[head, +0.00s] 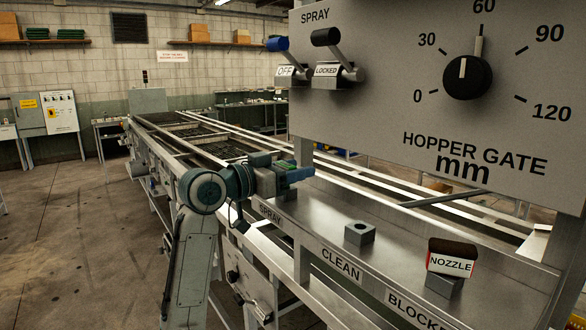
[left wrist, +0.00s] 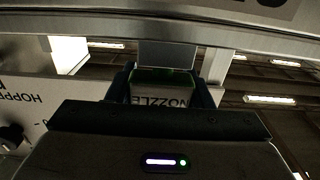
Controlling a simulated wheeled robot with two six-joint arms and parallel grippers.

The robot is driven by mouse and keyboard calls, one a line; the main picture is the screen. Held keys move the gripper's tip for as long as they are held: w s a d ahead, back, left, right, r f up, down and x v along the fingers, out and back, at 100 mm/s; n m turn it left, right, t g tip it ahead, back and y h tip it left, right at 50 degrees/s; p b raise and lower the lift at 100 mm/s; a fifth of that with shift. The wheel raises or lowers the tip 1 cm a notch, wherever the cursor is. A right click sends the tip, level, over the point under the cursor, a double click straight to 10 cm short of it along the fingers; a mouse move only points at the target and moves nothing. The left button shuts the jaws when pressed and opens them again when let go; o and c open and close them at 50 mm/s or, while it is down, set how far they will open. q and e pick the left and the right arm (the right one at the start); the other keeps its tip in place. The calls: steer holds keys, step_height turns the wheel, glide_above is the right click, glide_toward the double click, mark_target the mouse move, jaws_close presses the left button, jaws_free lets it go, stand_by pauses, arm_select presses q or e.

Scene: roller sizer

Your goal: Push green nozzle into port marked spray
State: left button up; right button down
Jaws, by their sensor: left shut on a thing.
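My left gripper (head: 290,174) is above the shelf at the end marked SPRAY (head: 269,213). In the left wrist view its two dark fingers (left wrist: 166,88) are shut on the green nozzle (left wrist: 165,76), which bears a NOZZLE label. In the head view the gripper mostly hides the nozzle. A grey block, the spray port (head: 287,194), shows just below the gripper. A grey block also stands just beyond the nozzle in the left wrist view (left wrist: 167,53). I cannot tell whether nozzle and port touch. My right gripper is not in view.
An empty grey port block (head: 360,233) stands behind the CLEAN label (head: 341,264). A red and black nozzle (head: 452,257) sits on the block near BLOCKED (head: 416,311). A control panel (head: 400,110) with levers and a dial overhangs the shelf.

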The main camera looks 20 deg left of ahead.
arm_select(q)
steer(key=shift+f+b, duration=0.3)
steer(key=shift+f, duration=0.4)
steer(key=o, duration=1)
steer(key=shift+s+a, duration=0.1)
steer(key=shift+s+a, duration=0.2)
steer(key=shift+b+v, duration=2.2)
steer(key=shift+v, duration=2.85)
